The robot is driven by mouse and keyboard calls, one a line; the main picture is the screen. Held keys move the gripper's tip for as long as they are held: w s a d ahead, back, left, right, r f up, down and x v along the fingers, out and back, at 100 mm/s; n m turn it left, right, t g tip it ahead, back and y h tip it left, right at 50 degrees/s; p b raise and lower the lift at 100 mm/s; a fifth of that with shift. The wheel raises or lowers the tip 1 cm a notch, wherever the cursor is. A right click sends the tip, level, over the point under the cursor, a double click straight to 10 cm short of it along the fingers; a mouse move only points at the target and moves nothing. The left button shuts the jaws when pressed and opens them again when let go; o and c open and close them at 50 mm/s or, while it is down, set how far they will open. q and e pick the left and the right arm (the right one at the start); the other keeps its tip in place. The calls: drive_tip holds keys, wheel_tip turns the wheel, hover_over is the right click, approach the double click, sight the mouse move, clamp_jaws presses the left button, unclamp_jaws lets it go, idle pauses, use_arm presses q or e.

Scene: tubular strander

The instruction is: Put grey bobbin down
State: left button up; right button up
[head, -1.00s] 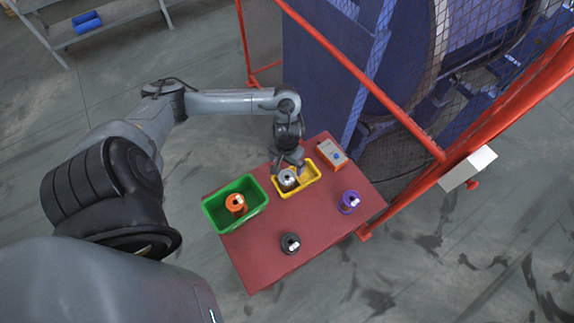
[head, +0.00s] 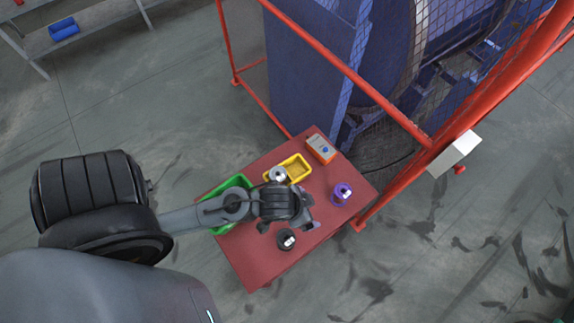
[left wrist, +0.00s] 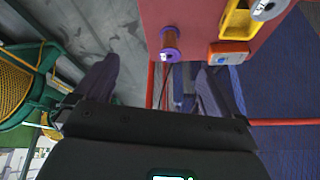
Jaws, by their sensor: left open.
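The grey bobbin (head: 278,174) stands at the left end of the small yellow tray (head: 306,171) on the red table. In the left wrist view the grey bobbin (left wrist: 268,8) shows at the top right edge, partly cut off, by the yellow tray (left wrist: 236,24). I cannot tell whether it is fully inside the rim. My left gripper (head: 311,212) is over the table, to the right of and nearer than the bobbin, apart from it. In the left wrist view its fingers (left wrist: 155,78) are spread with nothing between them. My right gripper is not in view.
A purple bobbin (head: 342,192) and a dark bobbin (head: 287,240) stand on the red table (head: 262,268). A green bin (head: 238,183) is partly hidden by my arm. An orange-and-grey box (head: 321,149) lies beyond the tray. Red fence posts (head: 390,192) rise to the right.

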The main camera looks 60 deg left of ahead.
use_arm(q)
drive_tip(key=shift+g, duration=0.8)
drive_tip(key=s, duration=0.1)
drive_tip(key=s+a, duration=0.1)
drive_tip(key=s, duration=0.1)
drive_tip(key=s+r, duration=0.1)
drive_tip(key=s, duration=0.1)
drive_tip(key=shift+a, duration=0.3)
